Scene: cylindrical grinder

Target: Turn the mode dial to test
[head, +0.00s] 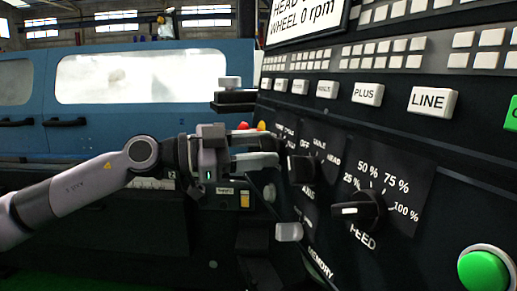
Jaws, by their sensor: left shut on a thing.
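My left gripper (277,149) reaches from the left to the slanted black control panel. Its two grey fingers are closed around a small dark knob, taken to be the mode dial, which the fingers almost wholly hide. Small white lettering shows just above the fingertips, but I cannot read a test mark or the dial's setting. Just right of the fingertips is another black dial (301,169), with OFF, TABLE and HEAD marks. My right gripper is not in view.
The FEED dial (361,208) stands out from the panel at right, above a green button (484,270). White keys, including LINE (432,100), run above the dials. A pale knob (289,232) sits below the gripper. A blue machine enclosure (140,95) stands behind my arm.

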